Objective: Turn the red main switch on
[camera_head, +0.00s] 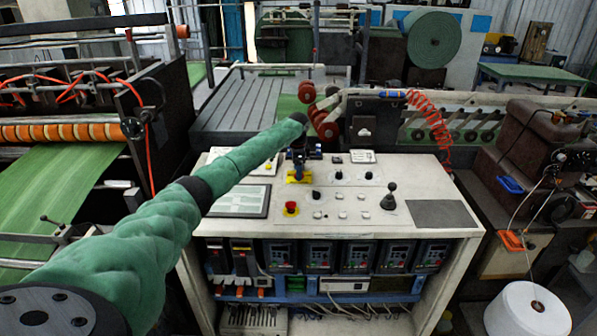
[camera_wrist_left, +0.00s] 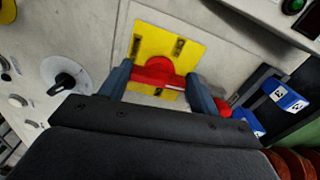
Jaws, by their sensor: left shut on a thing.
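The red main switch (camera_wrist_left: 160,70) sits on a yellow plate (camera_wrist_left: 187,49) in the left wrist view. Its red handle lies crosswise between the two fingers of my left gripper (camera_wrist_left: 159,78). The gripper is shut on the handle, one finger at each end. In the head view my left gripper (camera_head: 302,158) points down at the control desk's top (camera_head: 340,225). The yellow plate (camera_head: 302,180) shows just below it; the red handle is hidden there. My right gripper is in neither view.
A red button (camera_head: 291,208) stands on the desk in front of the plate. A black joystick (camera_head: 389,197), several small knobs and a dark flat panel (camera_head: 442,214) lie to the right. A framed panel (camera_head: 239,200) is at left. A black knob (camera_wrist_left: 68,82) shows beside the switch.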

